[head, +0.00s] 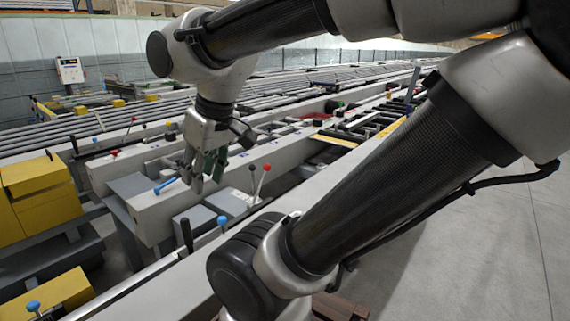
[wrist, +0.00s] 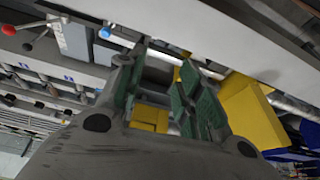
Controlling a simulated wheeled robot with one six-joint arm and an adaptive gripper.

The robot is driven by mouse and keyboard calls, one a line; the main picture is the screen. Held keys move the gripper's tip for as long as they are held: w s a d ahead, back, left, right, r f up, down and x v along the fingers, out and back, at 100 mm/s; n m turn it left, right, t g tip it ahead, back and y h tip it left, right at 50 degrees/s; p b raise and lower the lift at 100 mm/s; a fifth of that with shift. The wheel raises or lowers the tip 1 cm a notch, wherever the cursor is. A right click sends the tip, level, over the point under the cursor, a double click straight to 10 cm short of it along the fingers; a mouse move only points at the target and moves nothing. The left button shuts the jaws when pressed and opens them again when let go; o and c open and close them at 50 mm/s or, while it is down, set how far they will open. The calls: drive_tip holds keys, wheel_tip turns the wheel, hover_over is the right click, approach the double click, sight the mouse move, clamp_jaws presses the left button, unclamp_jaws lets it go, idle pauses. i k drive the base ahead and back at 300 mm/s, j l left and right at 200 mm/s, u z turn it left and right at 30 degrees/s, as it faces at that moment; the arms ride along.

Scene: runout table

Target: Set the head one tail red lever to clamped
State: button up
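A second red-knobbed lever (head: 115,153) is farther back at the left. I cannot tell from labels which one is head one's tail red lever. My gripper (head: 205,170) hangs over the grey beam between them, apart from both. In the wrist view my gripper (wrist: 163,62) shows two green-padded fingers spread apart with nothing between them. A red knob (wrist: 9,29) is at that view's upper left, away from the fingers.
A black-knobbed lever (head: 252,168) stands close beside the nearer red one. A blue handle (head: 165,186) lies left of my gripper. A black handle (head: 187,234) and a blue knob (head: 222,221) are nearer. Yellow blocks (head: 38,190) stand at left; grey floor (head: 470,240) is clear at right.

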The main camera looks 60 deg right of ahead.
sight(260, 186)
drive_tip(key=z, duration=1.35)
drive_tip(key=i+l+u, duration=0.1)
drive_tip(key=l+u, duration=0.35)
drive_tip(key=i+l, duration=0.05)
